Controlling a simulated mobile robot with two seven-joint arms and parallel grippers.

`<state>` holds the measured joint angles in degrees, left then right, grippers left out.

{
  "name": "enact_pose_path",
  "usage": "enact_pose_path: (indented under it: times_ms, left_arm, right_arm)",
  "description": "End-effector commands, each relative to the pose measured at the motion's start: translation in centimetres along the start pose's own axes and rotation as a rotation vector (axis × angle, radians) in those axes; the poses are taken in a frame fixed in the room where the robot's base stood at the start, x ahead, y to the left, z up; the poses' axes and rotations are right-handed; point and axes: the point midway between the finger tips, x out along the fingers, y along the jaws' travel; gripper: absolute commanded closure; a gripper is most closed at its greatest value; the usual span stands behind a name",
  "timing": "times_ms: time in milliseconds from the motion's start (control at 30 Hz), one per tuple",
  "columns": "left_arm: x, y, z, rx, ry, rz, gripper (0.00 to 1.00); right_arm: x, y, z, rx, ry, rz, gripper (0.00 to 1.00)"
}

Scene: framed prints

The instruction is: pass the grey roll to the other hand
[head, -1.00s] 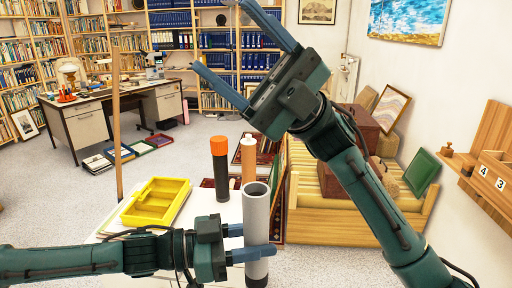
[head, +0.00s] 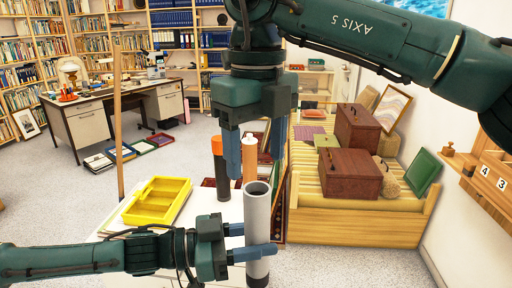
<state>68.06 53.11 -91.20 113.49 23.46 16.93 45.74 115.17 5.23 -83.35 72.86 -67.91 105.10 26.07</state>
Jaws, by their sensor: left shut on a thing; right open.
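The grey roll (head: 257,212) stands upright, a hollow tube with an open top and a dark lower end. My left gripper (head: 262,254) is shut on the grey roll, its blue fingers around the lower part. My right gripper (head: 240,158) is open and empty, pointing down above and slightly left of the roll's top. In the picture its fingers overlap the dark tube with the orange cap (head: 221,180) and the orange-tan tube (head: 249,150) behind. I cannot tell how far its fingertips are from the roll.
A yellow tray (head: 157,201) lies on the white table (head: 112,221), with a wooden pole (head: 117,110) beside it. A slatted wooden bench (head: 355,222) with brown boxes (head: 349,174) and a green frame (head: 422,171) stands at right. A desk (head: 80,122) is far left.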

Motion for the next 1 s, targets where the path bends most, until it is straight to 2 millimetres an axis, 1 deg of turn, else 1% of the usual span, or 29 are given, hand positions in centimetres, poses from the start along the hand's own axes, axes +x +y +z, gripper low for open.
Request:
enact_pose_path:
  times_ms: [67, 167, 400, 600, 700, 800, 1000]
  left_arm:
    - [0.0, 0.0, 0.0, 0.000, 0.001, 0.000, 0.86]
    - [0.0, 0.0, 0.0, 0.000, 0.001, 0.000, 0.86]
    - [0.0, 0.0, 0.0, 0.000, 0.001, 0.000, 0.86]
    - [0.0, 0.0, 0.0, 0.000, 0.001, 0.000, 0.86]
    - [0.0, 0.0, 0.0, 0.000, 0.001, 0.000, 0.86]
    - [0.0, 0.0, 0.0, 0.000, 0.001, 0.000, 0.86]
    - [0.0, 0.0, 0.0, 0.000, 0.001, 0.000, 0.86]
  right_arm:
    - [0.5, -0.3, -0.1, 0.004, 0.004, -0.012, 0.36]
    - [1.9, -0.2, -0.1, 0.003, 0.005, -0.009, 0.36]
    - [6.5, -0.1, -0.1, 0.001, 0.005, -0.005, 0.36]
    - [9.8, -0.1, -0.1, 0.001, 0.003, -0.004, 0.36]
    - [10.8, -0.1, -0.1, 0.001, 0.002, -0.005, 0.36]
    - [11.5, -0.2, -0.1, 0.002, 0.001, -0.005, 0.36]
    - [11.8, -0.1, -0.1, 0.001, 0.001, -0.004, 0.36]
